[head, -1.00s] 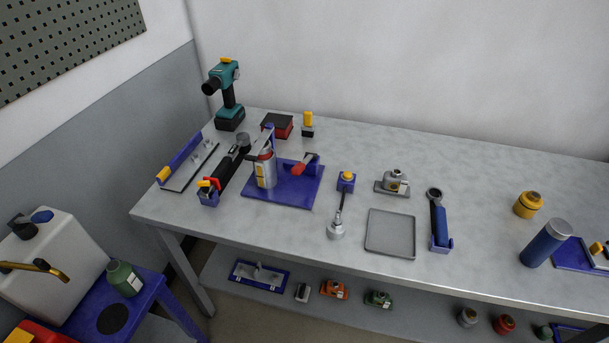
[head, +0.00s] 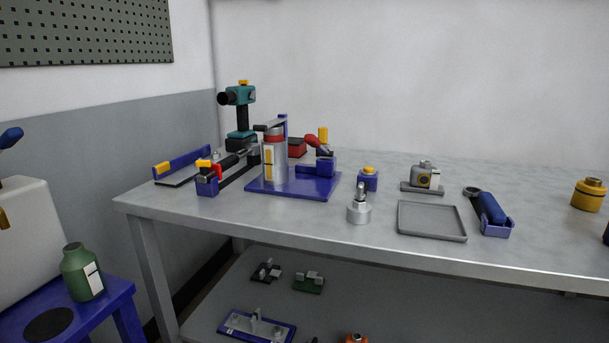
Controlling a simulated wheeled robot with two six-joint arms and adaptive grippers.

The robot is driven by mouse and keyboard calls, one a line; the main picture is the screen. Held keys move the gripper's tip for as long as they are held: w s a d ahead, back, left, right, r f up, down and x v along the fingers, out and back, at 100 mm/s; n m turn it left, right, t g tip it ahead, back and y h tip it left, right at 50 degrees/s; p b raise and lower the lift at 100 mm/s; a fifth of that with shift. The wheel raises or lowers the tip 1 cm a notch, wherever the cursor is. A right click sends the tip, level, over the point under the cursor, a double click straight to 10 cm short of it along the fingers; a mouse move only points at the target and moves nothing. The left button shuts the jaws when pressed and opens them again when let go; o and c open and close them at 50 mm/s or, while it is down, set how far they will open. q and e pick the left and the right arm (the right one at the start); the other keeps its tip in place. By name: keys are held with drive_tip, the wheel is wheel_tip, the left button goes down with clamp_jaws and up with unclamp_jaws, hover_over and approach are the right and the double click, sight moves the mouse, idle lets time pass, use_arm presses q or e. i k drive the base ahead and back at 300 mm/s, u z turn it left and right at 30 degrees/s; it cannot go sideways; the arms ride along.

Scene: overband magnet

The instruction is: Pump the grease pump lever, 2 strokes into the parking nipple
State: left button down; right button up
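The grease pump (head: 274,160) is an upright silver cylinder with a red band and a yellow label. It stands on a blue base plate (head: 290,186) on the left part of the bench. A dark-tipped bar, which looks like its lever (head: 270,126), lies across its top. A silver fitting (head: 359,208) with a thin upright stem stands at the bench's front, near a blue block with a yellow top (head: 368,179). I cannot tell which part is the parking nipple. Neither gripper is in view.
A teal drill (head: 240,110) stands behind the pump; a black tool in a blue holder (head: 208,185) lies left of it. A grey tray (head: 431,221) and a blue-handled wrench (head: 490,208) are to the right. A blue stool (head: 80,310) stands at lower left.

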sight(311, 140)
drive_tip(key=k, duration=1.35)
drive_tip(key=z, duration=0.85)
drive_tip(key=i, duration=1.9)
drive_tip(key=u, duration=1.05)
